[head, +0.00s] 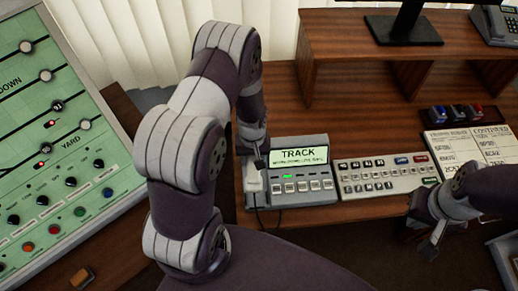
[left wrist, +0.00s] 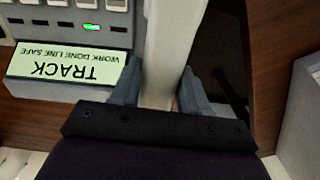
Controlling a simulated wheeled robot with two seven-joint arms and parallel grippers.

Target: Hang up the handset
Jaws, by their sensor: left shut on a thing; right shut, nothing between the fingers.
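The cream handset (head: 254,185) stands along the left side of the grey console with the lit "TRACK" display (head: 301,156). My left gripper (head: 258,160) is shut on the handset near its far end. In the left wrist view the handset (left wrist: 173,45) runs between the two grey fingers, with the console's display (left wrist: 68,72) beside it. A thin dark cord hangs at the handset's near end. I cannot tell whether the handset touches its cradle, as the gripper and arm hide part of it. My right gripper (head: 432,246) is shut and empty in front of the desk.
A button panel (head: 386,178) stands right of the console, with a paper sheet (head: 474,148) and several coloured items beyond it. A green track board (head: 45,135) rises at left. A raised shelf (head: 400,32) holds a monitor stand and a dark telephone (head: 494,24). Bare desk lies behind the console.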

